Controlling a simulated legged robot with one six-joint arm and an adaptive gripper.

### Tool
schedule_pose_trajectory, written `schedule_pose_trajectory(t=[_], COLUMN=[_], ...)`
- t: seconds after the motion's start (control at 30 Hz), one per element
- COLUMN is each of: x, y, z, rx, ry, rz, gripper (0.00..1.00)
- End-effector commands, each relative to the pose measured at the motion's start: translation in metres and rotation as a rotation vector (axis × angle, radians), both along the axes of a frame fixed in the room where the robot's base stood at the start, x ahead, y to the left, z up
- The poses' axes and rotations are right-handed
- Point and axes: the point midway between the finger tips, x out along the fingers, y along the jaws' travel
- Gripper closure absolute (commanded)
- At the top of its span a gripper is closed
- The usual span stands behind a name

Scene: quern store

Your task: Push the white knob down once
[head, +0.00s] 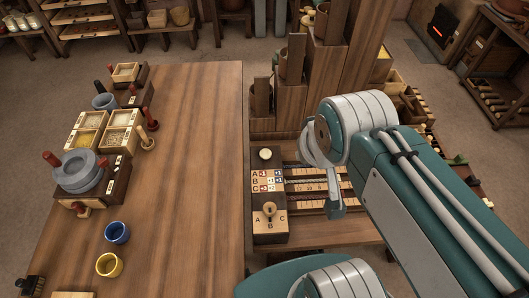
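The white knob (265,153) is a small round pale button at the far end of a narrow wooden control panel (270,225). Below it, the panel has a lettered face with A, B and C rows and a wooden lever knob (269,211). My arm comes in from the lower right, and its grey end (336,207), seemingly part of my gripper, hangs right of the panel, apart from the white knob. The fingers cannot be made out, so their opening is unclear. Nothing covers the white knob.
A slotted board (310,185) with rows of small pieces lies right of the panel. Tall stepped wooden bins (320,70) stand behind it. A wooden table (185,170) at left carries a stone quern (78,170), a blue cup (117,232) and a yellow cup (109,264).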

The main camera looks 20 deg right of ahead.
Motion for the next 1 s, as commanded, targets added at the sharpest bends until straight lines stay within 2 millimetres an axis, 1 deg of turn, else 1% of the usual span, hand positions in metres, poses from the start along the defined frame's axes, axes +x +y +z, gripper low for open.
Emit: schedule_pose_trajectory(t=[0.33, 0.47, 0.67, 1.0], x=[0.0, 0.009, 0.042, 0.104], y=[0.0, -0.004, -0.018, -0.038], z=[0.0, -0.001, -0.008, -0.026], rx=[-0.002, -0.038, -0.192, -0.484], ry=[0.0, -0.006, -0.028, -0.057], rz=[0.001, 0.034, 0.185, 0.512], gripper=[1.0, 1.0, 1.0, 1.0])
